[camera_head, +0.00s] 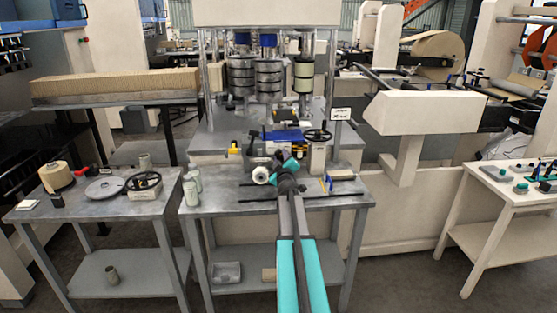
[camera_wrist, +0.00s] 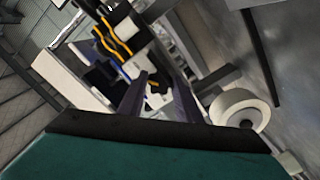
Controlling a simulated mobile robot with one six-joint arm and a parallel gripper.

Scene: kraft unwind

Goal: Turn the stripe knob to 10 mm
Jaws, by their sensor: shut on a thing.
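My gripper (camera_head: 283,168) reaches over the grey machine table (camera_head: 215,207) to the small coating unit in the middle. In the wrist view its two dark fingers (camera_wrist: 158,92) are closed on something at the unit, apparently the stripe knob. The knob itself is mostly hidden between the fingers, and I cannot read its scale or setting. A white roller (camera_head: 261,175) sits just left of my gripper; it shows at the right in the wrist view (camera_wrist: 238,112).
A handwheel (camera_head: 318,135) and a small sign (camera_head: 341,114) stand behind to the right. A blue block (camera_head: 287,135) lies behind the unit. A side table (camera_head: 85,208) on the left holds another handwheel (camera_head: 143,181).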

